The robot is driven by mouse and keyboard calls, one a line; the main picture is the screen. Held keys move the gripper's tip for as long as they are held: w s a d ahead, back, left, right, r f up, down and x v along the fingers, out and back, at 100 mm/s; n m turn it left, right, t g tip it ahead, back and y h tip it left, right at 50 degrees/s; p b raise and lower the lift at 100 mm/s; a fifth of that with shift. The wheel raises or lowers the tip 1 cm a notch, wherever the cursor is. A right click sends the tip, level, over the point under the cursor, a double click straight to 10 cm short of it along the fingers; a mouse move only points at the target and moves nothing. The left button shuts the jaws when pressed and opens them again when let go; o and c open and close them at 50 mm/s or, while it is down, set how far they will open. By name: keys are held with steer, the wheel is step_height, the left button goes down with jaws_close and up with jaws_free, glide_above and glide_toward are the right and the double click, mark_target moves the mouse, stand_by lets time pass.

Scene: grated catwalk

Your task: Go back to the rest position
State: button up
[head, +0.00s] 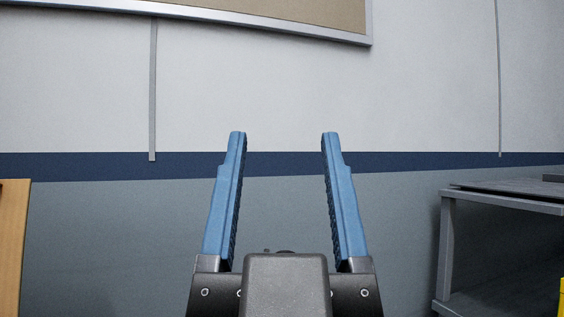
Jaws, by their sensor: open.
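My gripper (284,140) is in the lower middle of the head view, its two blue fingers pointing up and spread apart. It is open, with nothing between the fingers; only the wall shows through the gap. The fingertips overlap the dark blue stripe (100,167) on the wall behind. No rest position is marked in view.
A grey metal table or shelf (447,240) stands at the lower right, with a flat dark panel on top. A wooden edge (13,245) shows at the far left. A yellow thing (561,298) is cut off at the right edge. A framed board (371,25) hangs above.

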steer(key=shift+s+a+r, duration=0.1)
steer(key=shift+s+r, duration=0.3)
steer(key=shift+s, duration=0.1)
steer(key=shift+r, duration=0.1)
step_height(320, 180, up, 22)
steer(key=p, duration=2.2)
